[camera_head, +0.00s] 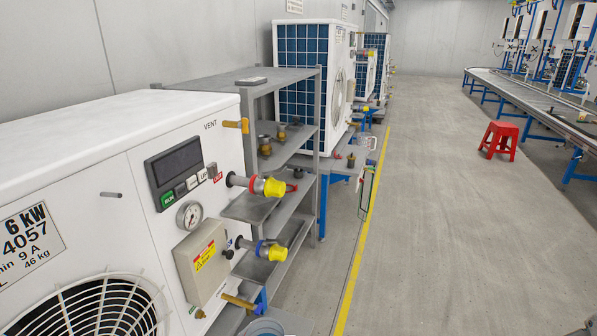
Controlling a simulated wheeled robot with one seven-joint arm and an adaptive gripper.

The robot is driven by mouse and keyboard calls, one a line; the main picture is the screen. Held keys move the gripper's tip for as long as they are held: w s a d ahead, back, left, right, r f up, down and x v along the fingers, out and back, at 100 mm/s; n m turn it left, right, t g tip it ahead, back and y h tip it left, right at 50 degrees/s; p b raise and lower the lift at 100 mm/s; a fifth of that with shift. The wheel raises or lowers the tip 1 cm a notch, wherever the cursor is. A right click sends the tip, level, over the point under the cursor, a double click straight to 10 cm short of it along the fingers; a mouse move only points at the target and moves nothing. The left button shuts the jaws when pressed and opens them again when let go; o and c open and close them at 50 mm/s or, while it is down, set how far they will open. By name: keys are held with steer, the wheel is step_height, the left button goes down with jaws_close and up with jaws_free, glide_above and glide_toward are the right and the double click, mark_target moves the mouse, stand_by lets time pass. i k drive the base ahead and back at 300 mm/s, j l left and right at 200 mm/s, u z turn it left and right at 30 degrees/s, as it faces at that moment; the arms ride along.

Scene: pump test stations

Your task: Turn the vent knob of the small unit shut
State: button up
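A white unit (125,150) with a "6 kW" plate and a round fan grille fills the left foreground. Its face bears the word "VENT" near the top right. The panel also carries a display with buttons (175,165), a pressure gauge (190,215) and two yellow-capped ports (273,188) with red and blue collars. My gripper is not in view.
A grey metal shelf (285,75) with brass fittings stands just behind the unit. Larger white units (307,85) stand farther along the wall. A yellow floor line (362,255) borders a clear aisle. A red stool (498,138) and a conveyor (535,105) are at the right.

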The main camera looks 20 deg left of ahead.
mark_target(244, 125)
steer(key=u, duration=1.85)
steer(key=z, duration=0.85)
steer(key=i+l, duration=0.15)
steer(key=l, duration=0.2)
steer(key=i+l, duration=0.15)
steer(key=l, duration=0.25)
steer(key=i+l+u, duration=0.1)
steer(key=l, duration=0.25)
steer(key=i+l, duration=0.2)
steer(key=l, duration=0.15)
